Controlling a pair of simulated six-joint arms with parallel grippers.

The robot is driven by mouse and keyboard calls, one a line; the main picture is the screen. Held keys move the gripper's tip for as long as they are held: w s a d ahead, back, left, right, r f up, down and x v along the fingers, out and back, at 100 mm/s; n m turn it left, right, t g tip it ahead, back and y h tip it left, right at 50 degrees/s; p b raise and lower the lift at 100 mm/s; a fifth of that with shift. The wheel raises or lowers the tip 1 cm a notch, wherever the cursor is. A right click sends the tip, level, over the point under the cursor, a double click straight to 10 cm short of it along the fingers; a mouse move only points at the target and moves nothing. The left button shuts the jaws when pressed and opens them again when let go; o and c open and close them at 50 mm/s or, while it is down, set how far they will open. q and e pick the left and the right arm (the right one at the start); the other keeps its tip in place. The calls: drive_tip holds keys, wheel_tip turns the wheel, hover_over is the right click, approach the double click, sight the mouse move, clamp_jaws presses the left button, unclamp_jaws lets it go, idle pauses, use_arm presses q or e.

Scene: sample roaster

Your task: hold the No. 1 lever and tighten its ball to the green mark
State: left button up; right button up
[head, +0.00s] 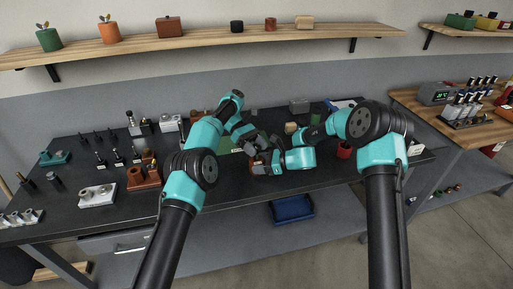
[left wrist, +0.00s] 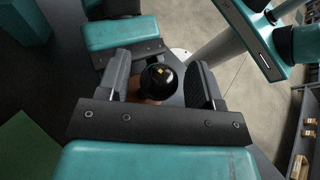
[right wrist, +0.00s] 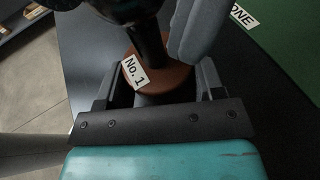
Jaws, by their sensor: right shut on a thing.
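The black ball (left wrist: 158,82) of the No. 1 lever shows in the left wrist view with a small yellow mark on top. My left gripper (left wrist: 160,85) is open, with one finger on either side of the ball. In the right wrist view, the white "No. 1" label (right wrist: 135,72) sits on a round red-brown base (right wrist: 165,75). My right gripper (right wrist: 160,90) is shut on the lever just at this base; the dark shaft is mostly hidden. In the head view both grippers meet near the bench middle. I cannot see a green mark.
A green mat (right wrist: 288,25) with a partly hidden "ONE" label lies beside the lever. Red-brown blocks (head: 145,177) and grey holders (head: 97,195) stand on the left of the dark bench. A blue bin (head: 292,208) sits below the bench's front edge.

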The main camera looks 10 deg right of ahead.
use_arm(q)
drive_tip(key=shift+n+t+h, duration=0.7)
drive_tip(key=shift+n, duration=0.1)
